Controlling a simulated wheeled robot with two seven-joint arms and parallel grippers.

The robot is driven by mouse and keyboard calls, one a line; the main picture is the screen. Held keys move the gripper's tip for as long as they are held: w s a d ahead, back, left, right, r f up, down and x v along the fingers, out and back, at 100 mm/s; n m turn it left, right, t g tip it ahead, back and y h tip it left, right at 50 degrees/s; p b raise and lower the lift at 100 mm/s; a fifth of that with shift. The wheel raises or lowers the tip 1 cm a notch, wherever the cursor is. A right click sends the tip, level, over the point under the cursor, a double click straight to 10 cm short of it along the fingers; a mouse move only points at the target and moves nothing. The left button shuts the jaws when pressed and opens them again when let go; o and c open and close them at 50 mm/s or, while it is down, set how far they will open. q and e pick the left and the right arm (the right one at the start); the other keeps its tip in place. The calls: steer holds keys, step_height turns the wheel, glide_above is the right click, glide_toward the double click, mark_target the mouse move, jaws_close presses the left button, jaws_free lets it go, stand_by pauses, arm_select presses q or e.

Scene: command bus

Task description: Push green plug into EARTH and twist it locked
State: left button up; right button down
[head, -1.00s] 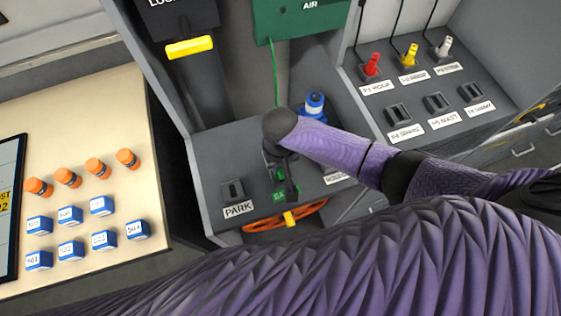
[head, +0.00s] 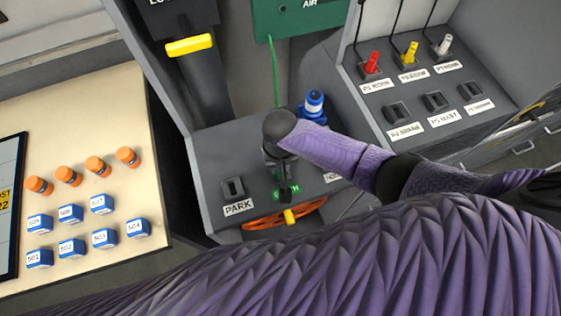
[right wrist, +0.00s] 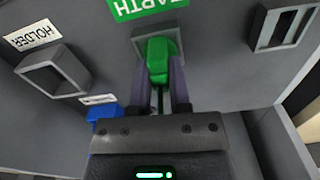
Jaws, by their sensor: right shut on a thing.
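The green plug (right wrist: 157,52) is in the right wrist view, its nose at the square EARTH socket (right wrist: 172,38). I cannot tell how deep it sits or how far it is turned. My right gripper (right wrist: 160,78) is shut on the plug, with a finger on each side. In the head view my right gripper (head: 284,182) points down at the grey panel and hides the plug and most of the socket. The green EARTH label (right wrist: 145,6) is partly cut off at the top of the right wrist view. My left gripper is out of view.
The empty HOLDER socket (right wrist: 55,77) lies beside EARTH. The PARK socket (head: 233,187) is on the same panel. A blue plug (head: 314,103) stands behind my wrist. An orange cable coil (head: 262,222) hangs at the panel's front. Red, yellow and white plugs (head: 408,56) stand at right.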

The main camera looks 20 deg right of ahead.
steer(key=shift+r+m+p, duration=0.1)
steer(key=shift+m+p, duration=0.4)
steer(key=shift+m, duration=0.9)
steer(key=shift+s+m+p, duration=0.1)
steer(key=shift+m+p, duration=0.45)
steer(key=shift+m, duration=0.85)
steer(key=shift+m+p, duration=0.35)
steer(key=shift+m, duration=0.25)
